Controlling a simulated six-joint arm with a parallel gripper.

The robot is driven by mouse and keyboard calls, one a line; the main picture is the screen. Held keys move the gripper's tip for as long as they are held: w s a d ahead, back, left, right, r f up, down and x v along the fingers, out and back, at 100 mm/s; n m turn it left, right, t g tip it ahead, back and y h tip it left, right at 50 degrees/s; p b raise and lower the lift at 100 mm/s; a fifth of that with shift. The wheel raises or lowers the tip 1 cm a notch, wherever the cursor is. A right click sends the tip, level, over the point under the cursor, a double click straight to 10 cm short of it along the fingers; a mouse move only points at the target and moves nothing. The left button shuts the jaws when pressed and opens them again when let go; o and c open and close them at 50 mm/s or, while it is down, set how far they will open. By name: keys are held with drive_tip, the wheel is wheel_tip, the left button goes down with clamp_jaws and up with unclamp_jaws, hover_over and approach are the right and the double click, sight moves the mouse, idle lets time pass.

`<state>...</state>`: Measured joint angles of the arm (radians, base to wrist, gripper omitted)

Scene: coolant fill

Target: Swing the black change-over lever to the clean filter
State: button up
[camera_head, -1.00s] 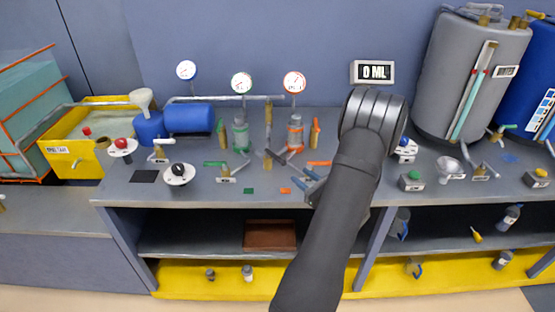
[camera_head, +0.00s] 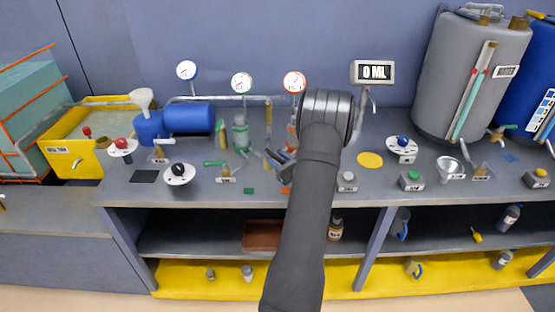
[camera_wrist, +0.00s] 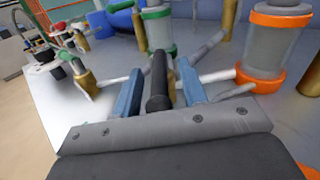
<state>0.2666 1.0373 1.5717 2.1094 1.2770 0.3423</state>
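The black change-over lever (camera_wrist: 158,82) shows in the wrist view between the two blue fingers of my gripper (camera_wrist: 160,88). The fingers stand apart on both sides of it, with a narrow gap on each side. In the head view my gripper (camera_head: 282,163) is low over the bench, and the lever is hard to make out there. The green-banded filter (camera_wrist: 160,32) is beyond the lever, left of centre; it also shows in the head view (camera_head: 240,134). The orange-banded filter (camera_wrist: 268,48) is to the right in the wrist view, mostly hidden by my arm in the head view.
Brass valves and pipes surround the filters. A green-handled valve (camera_head: 222,168) is to the left on the bench. Three gauges, one of them the middle gauge (camera_head: 242,82), stand behind. A display (camera_head: 372,72) reads 0 ML.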

clamp_jaws()
drive_tip(key=shift+s+a+m+t+h, duration=0.15)
drive_tip(key=shift+a+m+t+h, duration=0.15)
drive_tip(key=shift+m+t+h, duration=0.3)
drive_tip(key=shift+s+a+m+t+h, duration=0.15)
drive_tip(key=shift+a+m+t+h, duration=0.2)
drive_tip(key=shift+h, duration=0.45)
drive_tip(key=shift+s+a+m+t+h, duration=0.15)
drive_tip(key=shift+m+t+h, duration=0.2)
drive_tip(key=shift+m+h, duration=0.35)
drive_tip(key=shift+s+a+m+t+h, duration=0.15)
drive_tip(key=shift+m+t+h, duration=0.25)
drive_tip(key=shift+h, duration=0.4)
drive_tip(key=shift+w, duration=0.1)
unclamp_jaws()
